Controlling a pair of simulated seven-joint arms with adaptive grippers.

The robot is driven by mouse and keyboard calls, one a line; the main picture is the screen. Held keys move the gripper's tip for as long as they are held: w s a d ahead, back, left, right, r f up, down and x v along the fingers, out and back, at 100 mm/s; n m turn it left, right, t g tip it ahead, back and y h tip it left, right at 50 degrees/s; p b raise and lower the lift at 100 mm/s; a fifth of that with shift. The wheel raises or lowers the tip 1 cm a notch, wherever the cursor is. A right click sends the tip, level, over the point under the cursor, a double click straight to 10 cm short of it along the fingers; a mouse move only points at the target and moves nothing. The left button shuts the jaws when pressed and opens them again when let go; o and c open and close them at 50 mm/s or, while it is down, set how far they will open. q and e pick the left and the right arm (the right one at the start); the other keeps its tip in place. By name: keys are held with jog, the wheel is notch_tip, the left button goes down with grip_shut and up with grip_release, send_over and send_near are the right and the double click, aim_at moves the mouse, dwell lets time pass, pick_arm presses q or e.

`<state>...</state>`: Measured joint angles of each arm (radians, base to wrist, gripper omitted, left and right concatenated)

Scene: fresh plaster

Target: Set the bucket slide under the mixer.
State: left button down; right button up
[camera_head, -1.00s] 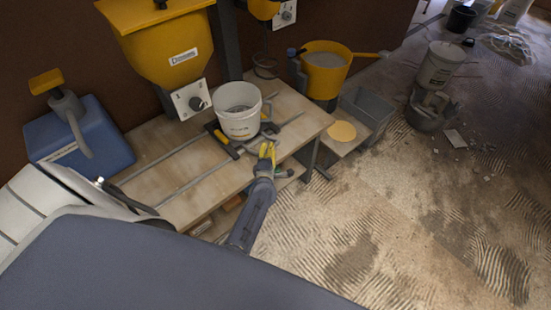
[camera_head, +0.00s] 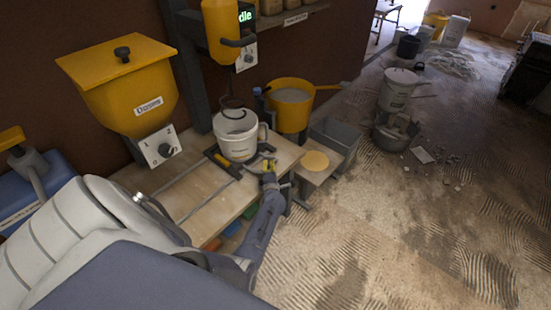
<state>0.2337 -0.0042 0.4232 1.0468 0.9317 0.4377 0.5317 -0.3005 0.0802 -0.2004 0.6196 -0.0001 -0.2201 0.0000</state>
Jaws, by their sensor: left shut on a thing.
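The white bucket (camera_head: 238,146) stands upright on the bucket slide (camera_head: 222,160), a dark carriage with a yellow bar on metal rails along the bench. The yellow mixer (camera_head: 220,32) hangs on a dark post above it. Its wire whisk (camera_head: 233,104) lines up over the bucket's mouth; how far it is from the rim is hard to tell. My left gripper (camera_head: 268,165) is at the slide's front right, beside the bucket, shut on what seems to be part of the slide. The gripped part is mostly hidden by the fingers. My right gripper is out of view.
A yellow dosing hopper (camera_head: 120,85) with a dial hangs left of the mixer. A blue container (camera_head: 40,180) is at the far left.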

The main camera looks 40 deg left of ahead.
pick_arm(q)
jog(key=shift+w+a+r, duration=0.1)
jog(key=shift+w+a, duration=0.05)
jog(key=c, duration=1.4)
grip_release()
jog(key=shift+o, duration=0.2)
jog(key=shift+d, duration=0.3)
jog(key=f+v, duration=0.1)
jog(key=v, duration=0.6)
jog(key=shift+r, duration=0.4)
